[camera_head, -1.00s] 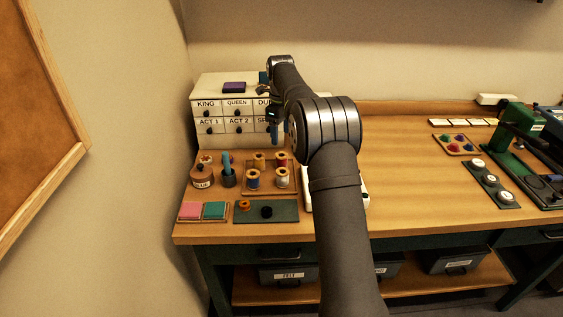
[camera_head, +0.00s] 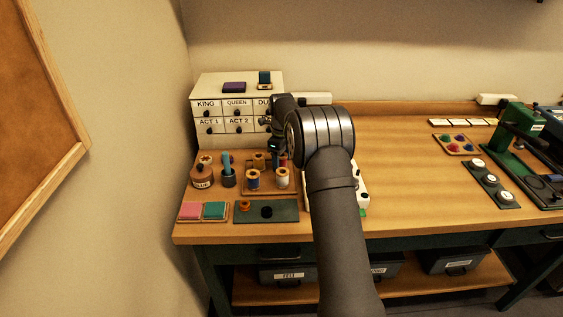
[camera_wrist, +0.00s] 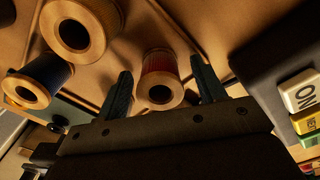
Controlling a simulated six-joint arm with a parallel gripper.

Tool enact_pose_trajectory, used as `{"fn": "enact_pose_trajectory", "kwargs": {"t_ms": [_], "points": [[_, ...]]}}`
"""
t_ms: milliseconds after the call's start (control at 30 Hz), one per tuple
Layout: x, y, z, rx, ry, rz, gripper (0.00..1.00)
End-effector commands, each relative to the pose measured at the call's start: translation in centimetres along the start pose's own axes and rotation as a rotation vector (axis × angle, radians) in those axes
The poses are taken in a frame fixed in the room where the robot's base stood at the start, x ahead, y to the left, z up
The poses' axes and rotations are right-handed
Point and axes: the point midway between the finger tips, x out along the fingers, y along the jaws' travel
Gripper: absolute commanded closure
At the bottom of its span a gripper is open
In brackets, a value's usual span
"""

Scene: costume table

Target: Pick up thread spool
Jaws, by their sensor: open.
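Several thread spools stand on a wooden tray (camera_head: 263,192) at the table's left. In front are a blue spool (camera_head: 252,180) and a pale spool (camera_head: 283,180); behind is a golden-brown spool (camera_head: 258,161). My gripper (camera_head: 279,162) is low at the tray's back right, partly covering a red spool there. In the wrist view, my gripper (camera_wrist: 161,68) is open, with a finger on each side of the red spool (camera_wrist: 160,65). I cannot tell whether they touch it. A pale spool (camera_wrist: 95,30) and a dark blue spool (camera_wrist: 42,75) are left of the fingers.
A labelled drawer cabinet (camera_head: 230,114) stands behind the tray. A round pot (camera_head: 202,175) and a dark cup (camera_head: 228,178) are to its left, a green mat (camera_head: 267,211) in front. A dark box with an ON label (camera_wrist: 300,92) is close right in the wrist view.

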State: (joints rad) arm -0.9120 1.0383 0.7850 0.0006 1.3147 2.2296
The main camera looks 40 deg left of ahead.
Motion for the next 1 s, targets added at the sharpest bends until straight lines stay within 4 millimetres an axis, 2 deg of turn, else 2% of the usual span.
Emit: {"fn": "enact_pose_trajectory", "kwargs": {"t_ms": [100,333,733,867,1000], "points": [[-0.1,0.0,0.0,0.0,0.0,0.0,0.39],[-0.1,0.0,0.0,0.0,0.0,0.0,0.84],[-0.7,0.0,0.0,0.0,0.0,0.0,0.85],[-2.1,-0.1,0.1,0.001,-0.001,-0.002,0.85],[-4.6,-0.1,0.0,0.002,0.001,0.0,0.85]]}}
